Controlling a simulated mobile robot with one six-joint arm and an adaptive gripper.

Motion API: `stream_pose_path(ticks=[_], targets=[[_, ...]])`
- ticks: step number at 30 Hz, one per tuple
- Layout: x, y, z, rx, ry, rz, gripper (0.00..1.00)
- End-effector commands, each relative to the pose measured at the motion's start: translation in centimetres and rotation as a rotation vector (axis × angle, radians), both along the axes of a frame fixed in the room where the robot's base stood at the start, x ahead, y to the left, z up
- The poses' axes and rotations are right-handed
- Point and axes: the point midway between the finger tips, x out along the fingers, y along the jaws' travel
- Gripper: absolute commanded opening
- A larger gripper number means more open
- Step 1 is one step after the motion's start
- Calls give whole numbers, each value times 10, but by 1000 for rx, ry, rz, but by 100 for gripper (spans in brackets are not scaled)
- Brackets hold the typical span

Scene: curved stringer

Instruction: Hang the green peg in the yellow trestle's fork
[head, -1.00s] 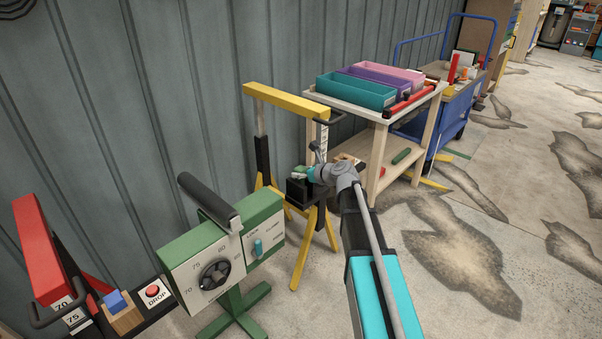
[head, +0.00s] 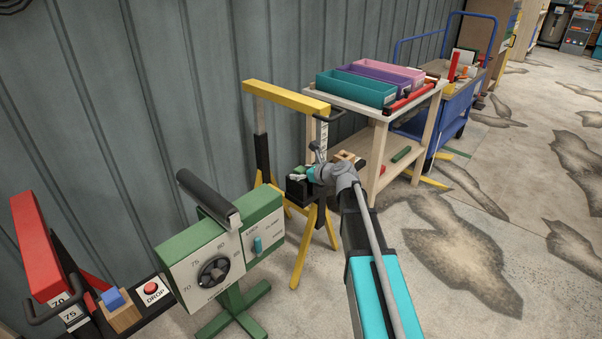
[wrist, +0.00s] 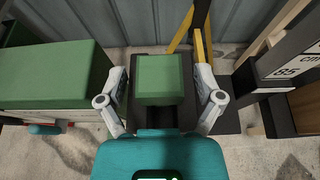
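The yellow trestle (head: 287,98) stands against the wall, with a dark fork-like bracket (head: 331,115) empty at its right end. Narrow gaps show between the block and both fingers. The block's underside is hidden.
A green stand with a dial (head: 215,250) is close on the left. A red trestle (head: 38,245) is at far left. The wooden stand (head: 425,95) carries several trays behind my arm. A blue cart (head: 440,120) stands beyond. Floor on the right is clear.

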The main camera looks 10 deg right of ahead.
Motion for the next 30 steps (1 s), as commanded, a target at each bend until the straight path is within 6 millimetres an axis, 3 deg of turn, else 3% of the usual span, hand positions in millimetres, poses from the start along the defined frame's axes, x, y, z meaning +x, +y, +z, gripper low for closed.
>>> stream_pose_path(ticks=[17, 30], targets=[[0, 0, 6, 0, 0, 0, 90], [0, 0, 38, 0, 0, 0, 90]])
